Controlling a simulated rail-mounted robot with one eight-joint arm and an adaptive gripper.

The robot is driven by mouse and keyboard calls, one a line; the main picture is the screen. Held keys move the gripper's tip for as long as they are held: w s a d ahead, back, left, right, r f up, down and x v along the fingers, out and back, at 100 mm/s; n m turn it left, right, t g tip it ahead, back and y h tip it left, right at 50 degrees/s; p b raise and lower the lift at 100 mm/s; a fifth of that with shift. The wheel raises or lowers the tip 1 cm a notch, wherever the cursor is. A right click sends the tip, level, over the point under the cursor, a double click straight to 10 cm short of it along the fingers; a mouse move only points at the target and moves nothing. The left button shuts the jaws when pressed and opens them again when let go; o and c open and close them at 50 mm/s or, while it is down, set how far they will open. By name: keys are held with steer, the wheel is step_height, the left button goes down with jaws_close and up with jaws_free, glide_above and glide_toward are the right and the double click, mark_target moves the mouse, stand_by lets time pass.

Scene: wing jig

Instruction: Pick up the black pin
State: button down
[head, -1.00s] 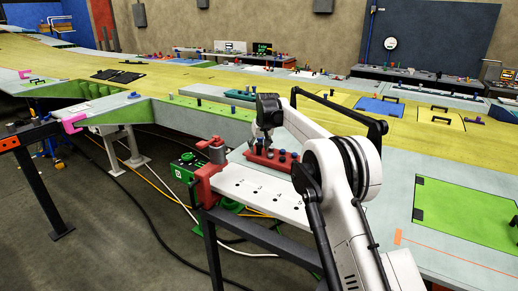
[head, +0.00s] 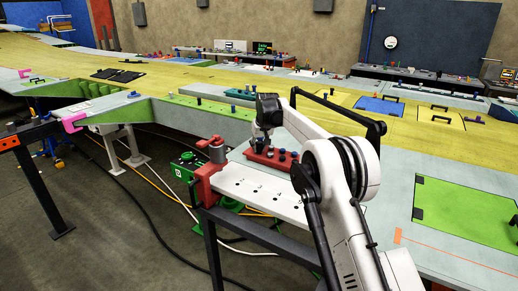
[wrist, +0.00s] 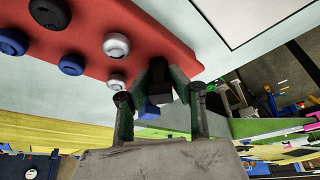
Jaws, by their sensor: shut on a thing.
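The black pin (wrist: 159,80) appears as a dark piece between my fingertips in the wrist view. My gripper (wrist: 160,88) is shut on it, at the edge of a red tray (wrist: 150,45). In the head view, my gripper (head: 263,142) is low over the left end of the red tray (head: 262,160), where the pin is too small to make out. A small blue piece (wrist: 150,109) shows between the fingers; I cannot tell whether it belongs to the pin. Whether the pin still touches the tray is unclear.
Other pins stand in the tray: white (wrist: 116,46), blue (wrist: 72,65) and dark ones. A white plate with holes (head: 262,190) and a red clamp (head: 207,185) lie in front.

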mark_target(258, 143)
steer(key=shift+r, duration=0.55)
steer(key=r, duration=0.1)
steer(key=r+b, duration=0.1)
steer(key=r, duration=0.1)
steer(key=shift+s+a, duration=0.15)
steer(key=shift+s, duration=0.15)
steer(key=s+a+r+b, duration=0.2)
steer(key=s+a+r, duration=0.3)
steer(key=s, duration=0.4)
steer(key=shift+v, duration=0.9)
steer(key=shift+s+a, duration=0.1)
steer(key=shift+a, duration=0.05)
